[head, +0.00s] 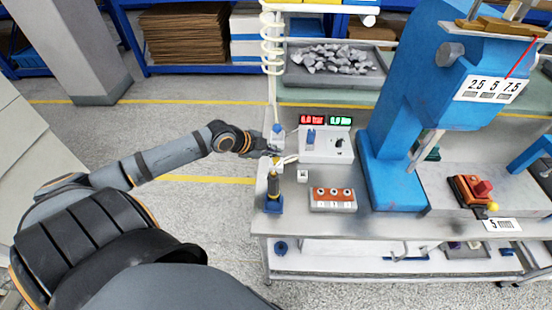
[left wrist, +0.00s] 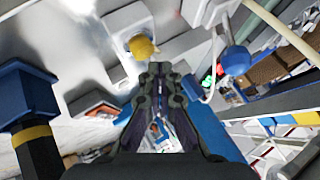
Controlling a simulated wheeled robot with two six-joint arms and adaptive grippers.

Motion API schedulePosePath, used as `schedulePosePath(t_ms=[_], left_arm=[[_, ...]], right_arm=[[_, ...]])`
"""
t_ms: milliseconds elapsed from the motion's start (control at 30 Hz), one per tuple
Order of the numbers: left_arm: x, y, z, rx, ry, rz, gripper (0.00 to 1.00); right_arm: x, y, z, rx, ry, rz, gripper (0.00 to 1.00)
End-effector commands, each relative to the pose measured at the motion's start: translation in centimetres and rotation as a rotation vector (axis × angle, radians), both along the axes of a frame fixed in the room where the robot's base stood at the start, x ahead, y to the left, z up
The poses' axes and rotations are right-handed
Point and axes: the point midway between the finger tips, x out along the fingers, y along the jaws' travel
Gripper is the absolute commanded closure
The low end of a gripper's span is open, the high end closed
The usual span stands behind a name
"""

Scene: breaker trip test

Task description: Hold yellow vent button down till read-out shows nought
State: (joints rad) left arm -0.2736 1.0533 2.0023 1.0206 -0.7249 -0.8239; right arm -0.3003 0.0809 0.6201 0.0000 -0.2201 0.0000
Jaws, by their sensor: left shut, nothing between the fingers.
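The yellow vent button (left wrist: 142,46) sits on a pale block in the left wrist view, just beyond and slightly left of my fingertips. Contact cannot be made out. In the head view the button is hard to pick out near my gripper. My left gripper (left wrist: 160,72) is shut and empty; in the head view its tip (head: 262,147) is at the left end of the bench, beside the white read-out box (head: 326,147). The box carries a red read-out (head: 312,120) and a green one (head: 341,121). The red one seems to show 6.0 bar, but the digits are small.
A blue-based stand with a black, yellow-banded handle (head: 273,190) is close in front of my gripper. A blue knob (left wrist: 236,60) is right of my fingertips. An orange block with several sockets (head: 333,195) and a blue press (head: 393,150) stand further right.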

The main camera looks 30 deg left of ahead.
Motion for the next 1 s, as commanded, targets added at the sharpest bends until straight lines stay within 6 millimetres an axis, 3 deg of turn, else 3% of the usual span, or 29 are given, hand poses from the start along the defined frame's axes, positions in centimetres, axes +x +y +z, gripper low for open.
schedulePosePath(t_ms=[1000], left_arm=[[0.00, 0.01, -0.84, 0.000, 0.000, 0.000, 1.00]], right_arm=[[0.02, 0.16, -0.74, 0.002, 0.000, -0.001, 0.60]])
